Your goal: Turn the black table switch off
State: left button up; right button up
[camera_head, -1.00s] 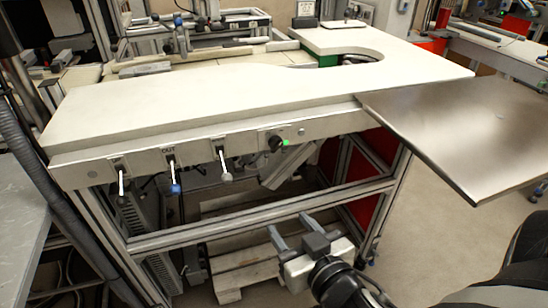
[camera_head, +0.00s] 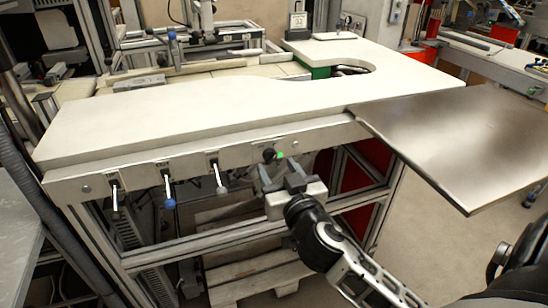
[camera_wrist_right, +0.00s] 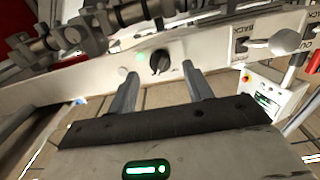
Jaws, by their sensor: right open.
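The black table switch (camera_head: 269,155) is a round knob on the table's front panel, with a lit green lamp (camera_head: 280,155) just right of it. In the right wrist view the black knob (camera_wrist_right: 160,62) sits ahead, between and beyond the open fingers. My right gripper (camera_head: 284,176) is open and empty, just in front of and slightly below the knob; its fingers do not visibly touch it. It also shows in the right wrist view (camera_wrist_right: 162,88). My left gripper is not in view.
Several toggle levers, one with a blue tip (camera_head: 170,203), stick out of the panel left of the knob. The white tabletop (camera_head: 190,115) overhangs above. A metal plate (camera_head: 460,145) extends at right. A wooden pallet (camera_head: 255,280) lies below.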

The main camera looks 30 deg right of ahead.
aim_at(270, 157)
jog(key=shift+x, duration=1.5)
jog(key=shift+c, duration=0.2)
jog(key=c, duration=0.9)
